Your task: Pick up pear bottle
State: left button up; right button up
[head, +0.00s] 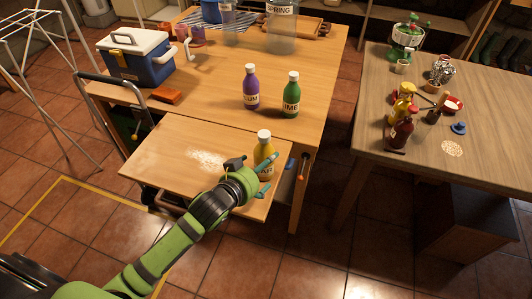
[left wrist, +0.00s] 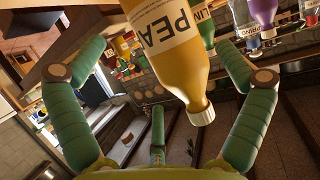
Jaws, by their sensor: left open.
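The pear bottle (head: 264,148) is yellow with a white cap and stands upright on the lower pull-out board (head: 165,160) at the table's front. In the left wrist view the bottle (left wrist: 165,40) appears upside down, with part of its label showing, between the spread fingers. My left gripper (head: 263,174) is at the bottle's near side, its fingers open around the lower part. In the left wrist view my gripper (left wrist: 161,76) shows gaps between fingers and bottle; contact is not clear. My right gripper is not in view.
A purple plum bottle (head: 251,88) and green lime bottle (head: 291,95) stand behind on the table (head: 215,70). A blue cooler (head: 137,56) and an orange block (head: 167,96) are to the left. Another table (head: 480,115) with bottles stands right, across a floor gap.

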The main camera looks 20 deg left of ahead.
pick_arm(q)
jog(key=x, duration=0.5)
jog(key=shift+a+f+p, duration=0.15)
jog(key=shift+f+p, duration=0.1)
jog(key=shift+p, duration=0.05)
jog(key=shift+r, duration=0.1)
jog(key=c, duration=1.4)
